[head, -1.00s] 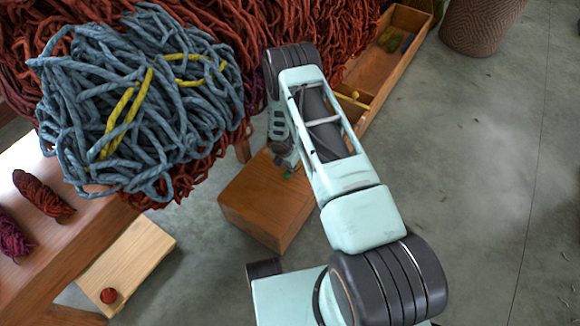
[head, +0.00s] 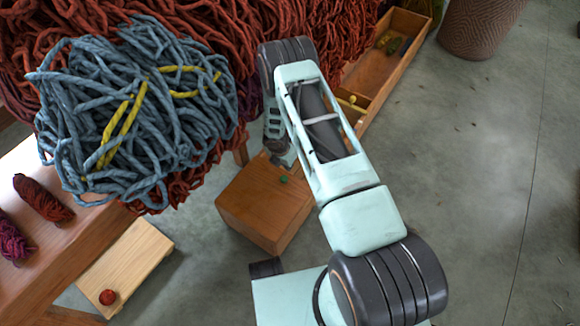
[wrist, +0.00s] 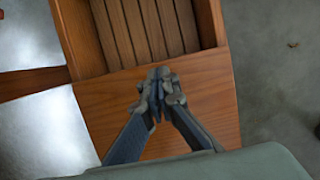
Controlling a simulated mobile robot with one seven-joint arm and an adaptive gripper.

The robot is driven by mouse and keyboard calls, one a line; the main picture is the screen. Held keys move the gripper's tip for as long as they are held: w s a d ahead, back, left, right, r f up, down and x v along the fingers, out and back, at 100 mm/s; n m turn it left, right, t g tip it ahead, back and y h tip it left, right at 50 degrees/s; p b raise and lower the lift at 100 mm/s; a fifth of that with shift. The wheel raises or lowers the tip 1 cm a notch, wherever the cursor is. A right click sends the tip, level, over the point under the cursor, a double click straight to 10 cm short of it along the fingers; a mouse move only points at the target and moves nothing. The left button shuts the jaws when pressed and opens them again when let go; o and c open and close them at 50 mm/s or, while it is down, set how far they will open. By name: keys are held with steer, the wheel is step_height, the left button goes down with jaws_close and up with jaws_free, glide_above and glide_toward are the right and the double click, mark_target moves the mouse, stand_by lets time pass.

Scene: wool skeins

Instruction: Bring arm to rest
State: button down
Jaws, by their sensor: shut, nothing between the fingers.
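My arm reaches from the lower right toward the upper middle of the head view and bends down at its far end. My gripper (head: 284,160) points down beside the wooden block (head: 262,215), near its upper edge; the arm partly covers it. In the wrist view my gripper (wrist: 160,78) is shut, its fingertips together and empty, over a plain wooden surface. A small green round thing (head: 284,180) lies on top of the block, just below the gripper in the picture.
A large blue-grey skein with yellow strands (head: 110,120) lies on red-brown wool (head: 220,30) left of the arm. A long wooden tray (head: 375,70) runs behind the arm. A pale board with a red knob (head: 130,260) is lower left. The floor at right (head: 480,170) is clear.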

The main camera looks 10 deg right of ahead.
steer(key=w+d+r+p, duration=0.2)
steer(key=w+d+r, duration=0.2)
steer(key=r, duration=0.4)
steer(key=shift+r, duration=0.2)
steer(key=shift+d, duration=0.15)
